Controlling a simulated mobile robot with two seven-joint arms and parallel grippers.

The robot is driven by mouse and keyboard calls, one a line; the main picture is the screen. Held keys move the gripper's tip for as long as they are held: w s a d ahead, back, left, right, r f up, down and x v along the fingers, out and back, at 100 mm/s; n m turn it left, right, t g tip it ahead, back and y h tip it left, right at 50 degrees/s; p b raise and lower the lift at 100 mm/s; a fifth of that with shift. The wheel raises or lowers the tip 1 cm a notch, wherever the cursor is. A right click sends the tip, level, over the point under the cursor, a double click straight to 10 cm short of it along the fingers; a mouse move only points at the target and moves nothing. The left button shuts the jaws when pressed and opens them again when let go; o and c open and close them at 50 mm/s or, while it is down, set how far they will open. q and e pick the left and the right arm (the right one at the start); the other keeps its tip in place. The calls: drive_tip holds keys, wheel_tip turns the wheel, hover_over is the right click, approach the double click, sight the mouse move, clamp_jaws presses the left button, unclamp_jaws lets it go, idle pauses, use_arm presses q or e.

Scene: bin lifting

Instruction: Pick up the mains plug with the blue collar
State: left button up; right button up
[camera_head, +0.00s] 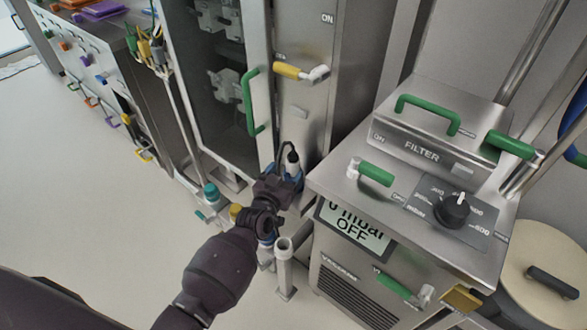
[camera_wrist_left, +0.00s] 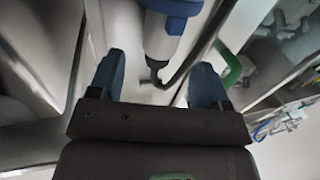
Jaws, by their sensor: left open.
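The mains plug (camera_wrist_left: 160,38) has a grey-white body and a wide blue collar (camera_wrist_left: 175,7) at the top edge of the left wrist view. A dark cable end shows at its lower tip. In the head view the plug (camera_head: 293,158) stands by the cabinet's lower corner, with a dark cable looping beside it. My left gripper (camera_head: 284,180) is close to it there, partly hiding its lower part. In the left wrist view my left gripper (camera_wrist_left: 158,80) is open with blue fingers apart; the plug lies ahead of the gap, with nothing gripped. My right gripper is out of view.
A steel filter unit (camera_head: 345,285) with green handles and a dial stands close on the right. A tall cabinet (camera_head: 305,60) with a green handle (camera_head: 249,100) is behind the plug. A grey post (camera_head: 284,270) stands beside my wrist. Open floor (camera_head: 110,215) lies left.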

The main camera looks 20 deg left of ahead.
sight(290, 167)
use_arm(q)
drive_tip(key=w, duration=0.2)
drive_tip(key=w+b, duration=0.1)
drive_tip(key=shift+w+d+f, duration=0.2)
drive_tip(key=shift+w+f, duration=0.05)
drive_tip(key=shift+w, duration=0.75)
drive_tip(key=shift+r, duration=0.15)
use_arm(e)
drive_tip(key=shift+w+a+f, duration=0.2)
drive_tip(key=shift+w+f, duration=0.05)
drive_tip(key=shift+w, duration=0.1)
